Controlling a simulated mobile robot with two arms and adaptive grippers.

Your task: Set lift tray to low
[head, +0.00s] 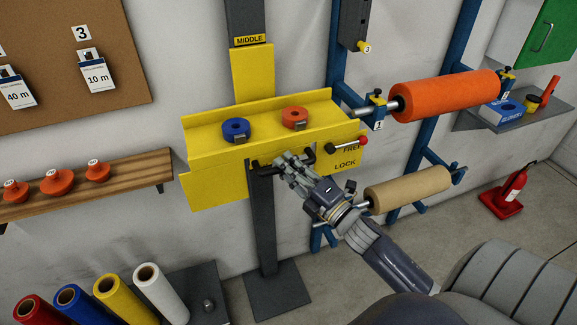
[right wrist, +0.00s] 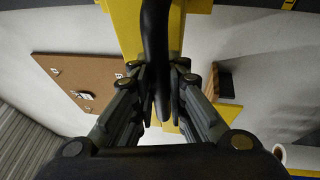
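The yellow lift tray (head: 215,157) sits on a dark upright post (head: 262,225), below a "MIDDLE" label (head: 250,40). A lever with a red knob (head: 362,140) on its front right lies near horizontal by the partly covered "FREE" marking, above "LOCK". A black handle (head: 264,171) runs along the tray front. My right gripper (head: 284,164) is at this handle. In the right wrist view the fingers (right wrist: 158,95) close in on both sides of the black handle bar (right wrist: 155,35). My left gripper is not in view.
A blue roll (head: 235,128) and an orange roll (head: 294,117) stand on the tray. A big orange roller (head: 445,95) and a tan roller (head: 408,188) are on blue racks to the right. Coloured rolls (head: 112,300) stand lower left. A wooden shelf (head: 120,183) is left.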

